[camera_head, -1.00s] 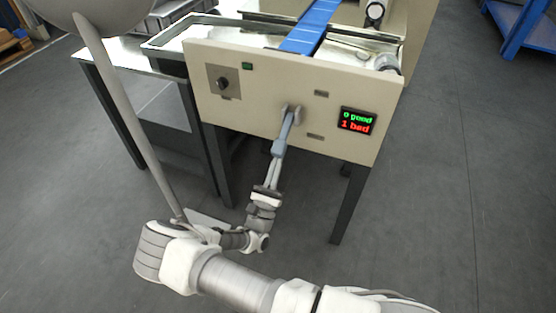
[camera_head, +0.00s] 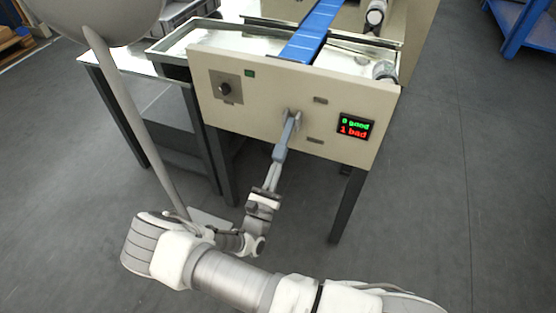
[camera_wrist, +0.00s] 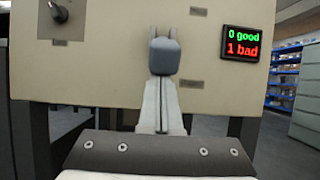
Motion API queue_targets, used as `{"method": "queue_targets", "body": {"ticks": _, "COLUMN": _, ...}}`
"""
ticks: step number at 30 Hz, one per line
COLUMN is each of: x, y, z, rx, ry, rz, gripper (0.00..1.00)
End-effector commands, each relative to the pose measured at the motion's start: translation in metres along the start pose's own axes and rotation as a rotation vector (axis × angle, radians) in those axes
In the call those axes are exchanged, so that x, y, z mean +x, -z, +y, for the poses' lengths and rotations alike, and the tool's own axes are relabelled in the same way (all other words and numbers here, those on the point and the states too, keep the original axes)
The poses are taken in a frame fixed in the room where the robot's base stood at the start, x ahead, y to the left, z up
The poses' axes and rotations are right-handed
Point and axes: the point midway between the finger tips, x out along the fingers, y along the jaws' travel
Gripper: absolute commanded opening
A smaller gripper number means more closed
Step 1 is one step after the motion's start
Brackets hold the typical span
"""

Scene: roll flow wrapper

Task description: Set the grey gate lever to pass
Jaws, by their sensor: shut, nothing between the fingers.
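The grey gate lever (camera_head: 285,138) sticks out from the beige front panel of the machine, from a pivot right of the panel's middle. In the head view it slants down and slightly left. In the wrist view its blocky grey end (camera_wrist: 164,57) faces me. My gripper (camera_head: 277,163) is shut with nothing between its fingers. The closed fingertips (camera_wrist: 160,82) are right at the lever's lower end, in line with it; I cannot tell whether they touch. Two small label plates lie right of the lever, an upper one (camera_head: 321,101) and a lower one (camera_head: 315,140); their text is unreadable.
A display (camera_head: 355,127) right of the lever reads "0 good, 1 bad". A dark rotary knob (camera_head: 224,90) and a green button (camera_head: 249,73) sit on the panel's left. A blue belt (camera_head: 312,32) runs on top. The machine's legs stand below; open floor lies right.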

Motion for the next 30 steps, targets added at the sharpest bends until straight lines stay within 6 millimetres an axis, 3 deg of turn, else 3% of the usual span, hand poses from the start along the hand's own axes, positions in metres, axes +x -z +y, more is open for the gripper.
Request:
{"method": "queue_targets", "body": {"ticks": 19, "x": 0.002, "y": -0.03, "z": 0.001, "rx": 0.001, "ry": -0.001, "rz": 0.061, "gripper": 0.0}}
{"method": "queue_targets", "body": {"ticks": 30, "x": 0.007, "y": -0.062, "z": 0.0, "rx": 0.002, "ry": 0.001, "rz": 0.301, "gripper": 0.0}}
